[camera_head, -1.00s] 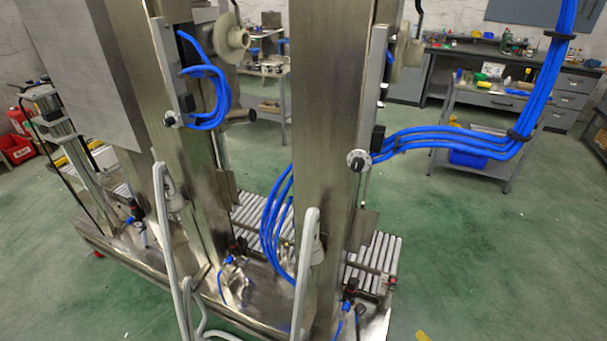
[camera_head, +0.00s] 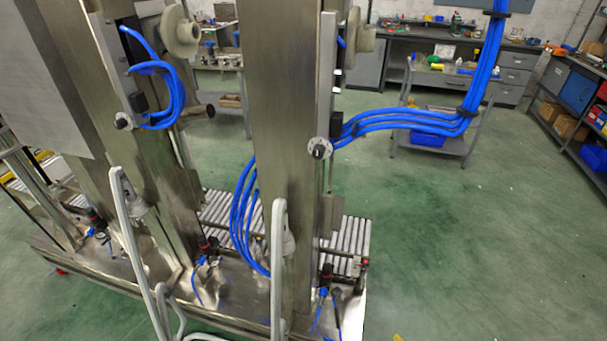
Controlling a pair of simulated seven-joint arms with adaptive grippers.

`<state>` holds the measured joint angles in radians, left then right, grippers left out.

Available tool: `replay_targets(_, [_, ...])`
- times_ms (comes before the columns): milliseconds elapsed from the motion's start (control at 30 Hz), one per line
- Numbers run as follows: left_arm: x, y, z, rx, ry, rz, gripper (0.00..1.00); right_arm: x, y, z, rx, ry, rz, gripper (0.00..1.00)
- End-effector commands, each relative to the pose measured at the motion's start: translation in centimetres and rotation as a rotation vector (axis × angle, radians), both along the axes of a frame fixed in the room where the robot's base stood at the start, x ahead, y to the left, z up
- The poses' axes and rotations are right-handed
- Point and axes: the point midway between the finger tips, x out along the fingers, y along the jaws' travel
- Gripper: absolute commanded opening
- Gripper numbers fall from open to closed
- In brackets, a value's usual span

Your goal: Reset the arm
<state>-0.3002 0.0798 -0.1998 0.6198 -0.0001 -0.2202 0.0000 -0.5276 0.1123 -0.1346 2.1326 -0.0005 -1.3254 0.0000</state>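Neither gripper shows in the head view, and I see no part of my arms that I can be sure of. The twin machine stands in front, with a left steel column (camera_head: 150,165) and a right steel column (camera_head: 275,100). Blue hoses (camera_head: 402,121) run from the right column out to the upper right. Another loop of blue hoses (camera_head: 168,95) hangs at the left column. A pale grey bent tube (camera_head: 128,225) rises before the left column, and a second grey tube (camera_head: 278,265) before the right one. Their lower ends are cut off by the frame.
Roller conveyor sections (camera_head: 346,236) lie low behind the columns, above the machine's steel base (camera_head: 235,290). A trolley (camera_head: 437,85) with a blue bin, a workbench (camera_head: 515,68) and a shelf unit (camera_head: 575,95) stand farther back. Green floor (camera_head: 480,240) at the right is clear.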

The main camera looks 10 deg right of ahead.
Motion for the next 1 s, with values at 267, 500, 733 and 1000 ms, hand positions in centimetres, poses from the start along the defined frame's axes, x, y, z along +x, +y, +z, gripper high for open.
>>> replay_targets(267, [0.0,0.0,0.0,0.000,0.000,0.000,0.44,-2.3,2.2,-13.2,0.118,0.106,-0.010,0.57])
replay_targets(500, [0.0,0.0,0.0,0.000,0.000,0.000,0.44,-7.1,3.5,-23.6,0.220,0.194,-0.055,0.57])
replay_targets(733, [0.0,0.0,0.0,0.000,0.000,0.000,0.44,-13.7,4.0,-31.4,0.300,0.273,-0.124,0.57])
replay_targets(1000, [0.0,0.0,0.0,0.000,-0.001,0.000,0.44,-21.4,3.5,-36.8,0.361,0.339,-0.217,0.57])
